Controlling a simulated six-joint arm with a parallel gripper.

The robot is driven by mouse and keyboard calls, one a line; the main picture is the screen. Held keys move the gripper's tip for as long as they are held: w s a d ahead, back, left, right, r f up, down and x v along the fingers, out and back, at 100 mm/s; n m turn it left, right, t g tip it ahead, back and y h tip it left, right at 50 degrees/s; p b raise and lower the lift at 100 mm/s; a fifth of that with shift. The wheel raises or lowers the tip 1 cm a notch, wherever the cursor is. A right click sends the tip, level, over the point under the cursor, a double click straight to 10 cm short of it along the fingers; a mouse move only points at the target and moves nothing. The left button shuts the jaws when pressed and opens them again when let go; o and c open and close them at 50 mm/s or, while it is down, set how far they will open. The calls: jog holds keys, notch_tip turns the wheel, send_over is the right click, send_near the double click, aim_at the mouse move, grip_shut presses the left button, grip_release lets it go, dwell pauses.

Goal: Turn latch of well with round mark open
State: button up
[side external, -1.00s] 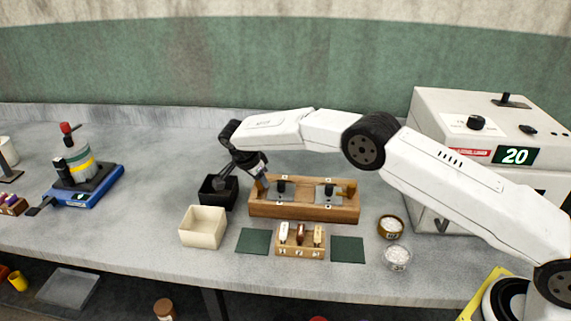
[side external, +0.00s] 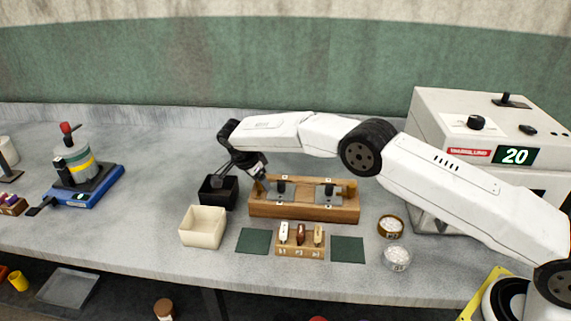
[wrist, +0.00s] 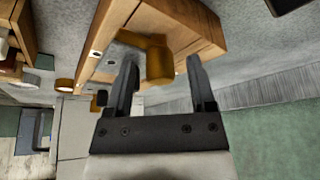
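The wooden block (side external: 305,211) stands mid-table with two wells under grey plates with black knobs, the left knob (side external: 281,187) and the right knob (side external: 328,190). A brass latch (side external: 351,188) shows at its right end. My gripper (side external: 262,184) is at the block's left end, tilted down. In the wrist view my gripper (wrist: 161,68) is open, with one finger on each side of a brass latch (wrist: 158,62). I cannot tell whether the fingers touch it. The marks on the block are too small to read, so the round one cannot be picked out.
A black bin (side external: 217,191) and a cream bin (side external: 203,227) stand left of the block. A small rack (side external: 300,245) sits in front between green mats. Two small bowls (side external: 391,227) (side external: 397,258) and a white machine (side external: 465,150) are on the right.

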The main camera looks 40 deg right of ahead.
jog(key=shift+r, duration=0.2)
jog(key=v, duration=0.7)
jog(key=shift+a+r, duration=0.2)
dwell(0.4)
jog(key=s+d+n+t+y, duration=0.1)
jog(key=s+d+n, duration=0.2)
jog(key=s+n, duration=0.3)
jog(key=s+d+n+y, duration=0.2)
jog(key=s+d+n, duration=0.2)
jog(key=s, duration=1.3)
jog(key=s+d+n+t+y, duration=0.1)
jog(key=s+d+n, duration=0.2)
jog(key=s+n, duration=0.5)
jog(key=s, duration=0.3)
jog(key=shift+s+d+r+t, duration=0.15)
jog(key=shift+s+d+t, duration=0.05)
jog(key=shift+s+t, duration=0.15)
